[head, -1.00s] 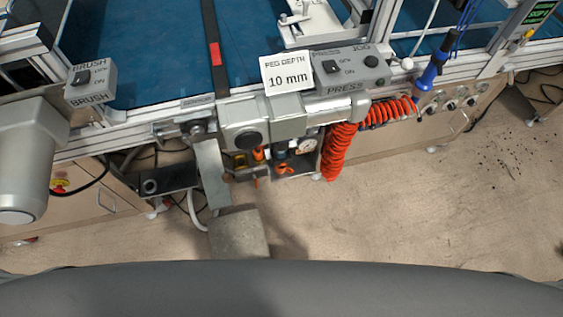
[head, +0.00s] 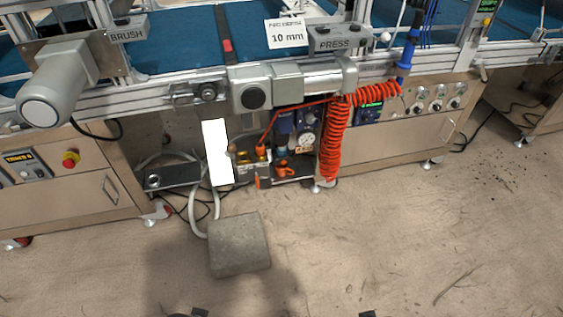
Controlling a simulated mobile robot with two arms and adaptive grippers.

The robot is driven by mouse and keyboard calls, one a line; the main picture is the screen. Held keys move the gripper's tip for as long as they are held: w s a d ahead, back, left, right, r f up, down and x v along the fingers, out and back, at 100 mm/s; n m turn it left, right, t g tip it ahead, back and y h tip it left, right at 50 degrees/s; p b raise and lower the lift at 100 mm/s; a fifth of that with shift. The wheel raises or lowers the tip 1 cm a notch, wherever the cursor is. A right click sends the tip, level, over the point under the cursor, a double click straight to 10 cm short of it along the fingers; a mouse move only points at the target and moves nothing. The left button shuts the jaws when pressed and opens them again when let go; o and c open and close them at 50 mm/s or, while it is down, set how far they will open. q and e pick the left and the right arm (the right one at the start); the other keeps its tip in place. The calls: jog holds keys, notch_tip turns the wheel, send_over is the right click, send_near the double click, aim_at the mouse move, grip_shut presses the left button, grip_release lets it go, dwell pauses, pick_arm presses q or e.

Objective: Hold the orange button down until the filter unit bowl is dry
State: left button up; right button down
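The filter unit (head: 282,140) is on the low shelf under the conveyor, with a blue upper part and a small bowl area below. An orange part (head: 281,163) shows at its lower end, and whether it is the button is too small to tell. The bowl's contents cannot be made out. A round gauge (head: 306,140) sits to its right. Two small dark pieces show at the bottom edge, left (head: 200,312) and right (head: 367,314), perhaps tips of my grippers. They are far from the filter unit, and their opening cannot be seen.
A grey block (head: 239,244) lies on the floor in front of the shelf. A white panel (head: 217,152) hangs left of the unit, and a red coiled hose (head: 333,140) hangs to its right. Cabinets stand either side. The floor in front is otherwise mostly clear.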

pick_arm(q)
jog(key=shift+w, duration=0.15)
jog(key=shift+c, duration=0.2)
grip_shut()
dwell(1.2)
